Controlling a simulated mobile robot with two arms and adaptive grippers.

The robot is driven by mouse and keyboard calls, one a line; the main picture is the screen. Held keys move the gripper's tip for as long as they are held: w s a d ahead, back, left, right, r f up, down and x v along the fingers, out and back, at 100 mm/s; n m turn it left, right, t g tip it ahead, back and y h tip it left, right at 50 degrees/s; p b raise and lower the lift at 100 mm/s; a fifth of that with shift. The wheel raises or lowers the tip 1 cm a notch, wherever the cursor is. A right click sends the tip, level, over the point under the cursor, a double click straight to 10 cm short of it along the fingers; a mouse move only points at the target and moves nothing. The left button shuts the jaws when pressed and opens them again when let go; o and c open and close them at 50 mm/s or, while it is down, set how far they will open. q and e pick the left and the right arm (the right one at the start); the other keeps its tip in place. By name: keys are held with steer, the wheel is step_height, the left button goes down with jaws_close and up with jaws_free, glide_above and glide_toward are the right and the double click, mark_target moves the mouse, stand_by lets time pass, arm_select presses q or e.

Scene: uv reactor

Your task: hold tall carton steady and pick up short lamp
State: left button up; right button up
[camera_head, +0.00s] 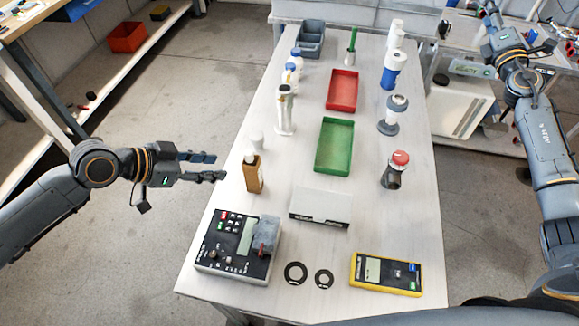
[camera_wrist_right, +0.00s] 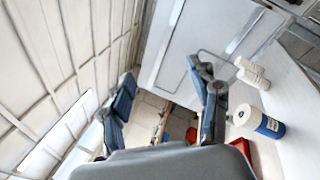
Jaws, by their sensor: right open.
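A narrow brown carton (camera_head: 254,176) stands upright on the left side of the white table, with a whitish piece (camera_head: 249,157) showing at its open top. This piece may be the short lamp, but it is too small to tell. My left gripper (camera_head: 217,166) is open and empty just left of the carton, its fingers pointing toward it and not touching. My right gripper is far off at the upper right of the head view. In the right wrist view the right gripper (camera_wrist_right: 166,92) is open, with nothing between its fingers.
The table holds a green tray (camera_head: 321,161), a red tray (camera_head: 330,91), a white box (camera_head: 321,205), a control box (camera_head: 222,255) and a yellow meter (camera_head: 360,285). White bottles (camera_head: 284,120) stand behind the carton. A red-capped item (camera_head: 392,178) stands at right.

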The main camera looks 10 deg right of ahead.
steer(key=s+a+r+n+t+y, duration=0.15)
steer(key=a+r+n, duration=0.25)
steer(key=r, duration=0.4)
steer(key=a+r+n+t+y, duration=0.1)
steer(key=a+r+n+y, duration=0.25)
steer(key=r, duration=0.45)
steer(key=w+a+f+n+g+y, duration=0.2)
steer(key=a+f+n+g+y, duration=0.3)
steer(key=a+f, duration=0.55)
steer(key=n+g+y, duration=0.6)
steer(key=n+g, duration=0.7)
steer(key=n, duration=0.1)
glide_toward(253, 175)
steer(key=w+f, duration=0.1)
steer(key=w, duration=0.1)
steer(key=x, duration=1.4)
steer(key=shift+f, duration=0.1)
steer(key=shift+c, duration=0.2)
steer(key=shift+d+m+t, duration=0.1)
steer(key=shift+m+t, duration=0.15)
jaws_close()
